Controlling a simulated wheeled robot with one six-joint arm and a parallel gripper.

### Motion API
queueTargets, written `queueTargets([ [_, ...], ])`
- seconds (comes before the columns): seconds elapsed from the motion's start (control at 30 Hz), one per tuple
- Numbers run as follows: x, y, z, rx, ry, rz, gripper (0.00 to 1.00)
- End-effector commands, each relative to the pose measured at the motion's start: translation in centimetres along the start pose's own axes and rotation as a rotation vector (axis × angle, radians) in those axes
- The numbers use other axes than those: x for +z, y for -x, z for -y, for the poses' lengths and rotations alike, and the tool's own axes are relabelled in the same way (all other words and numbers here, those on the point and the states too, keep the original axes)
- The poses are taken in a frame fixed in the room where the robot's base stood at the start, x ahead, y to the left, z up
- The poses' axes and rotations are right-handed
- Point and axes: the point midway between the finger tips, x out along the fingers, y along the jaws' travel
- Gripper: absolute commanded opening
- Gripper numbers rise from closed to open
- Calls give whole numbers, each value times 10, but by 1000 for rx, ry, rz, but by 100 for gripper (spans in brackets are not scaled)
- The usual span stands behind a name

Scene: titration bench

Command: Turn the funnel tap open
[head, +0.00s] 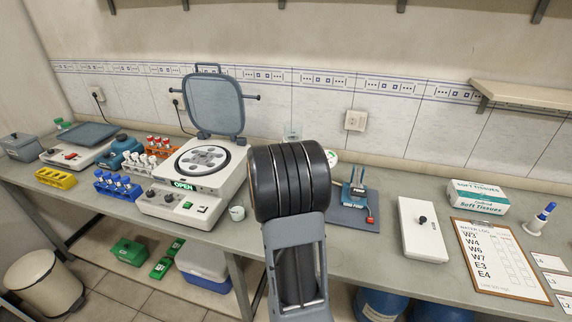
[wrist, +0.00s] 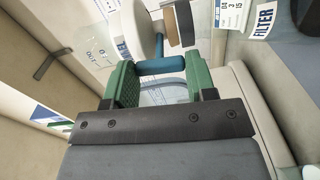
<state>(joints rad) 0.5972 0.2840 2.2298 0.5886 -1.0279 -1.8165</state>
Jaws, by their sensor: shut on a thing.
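In the wrist view, my gripper (wrist: 162,70) has its two green fingers on either side of a blue bar (wrist: 162,66), shut on it. The bar looks like the funnel tap's handle; a short blue stem joins it to a white round part (wrist: 144,32). The bar lies across the picture between the fingers. A clear vessel with lettering (wrist: 98,45) stands to the left of it. In the head view my arm hides the gripper and the tap; a bit of clear glass (head: 293,132) shows above the arm. Whether the tap is open cannot be told.
In the wrist view, a FILTER label (wrist: 264,20) is at upper right, and a tan and dark piece (wrist: 180,25) is close to the tap. In the head view, an open-lidded centrifuge (head: 190,190) is left of my arm and a blue pump stand (head: 352,215) right.

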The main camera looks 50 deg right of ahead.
Motion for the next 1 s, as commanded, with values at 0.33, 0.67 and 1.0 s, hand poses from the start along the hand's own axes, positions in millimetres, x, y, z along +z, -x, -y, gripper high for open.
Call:
queueTargets([
  [0.33,0,0,0,-1,-1,0,70],
  [0.67,0,1,0,0,-1,0,77],
  [1.0,-1,51,0,2,-2,-5,77],
])
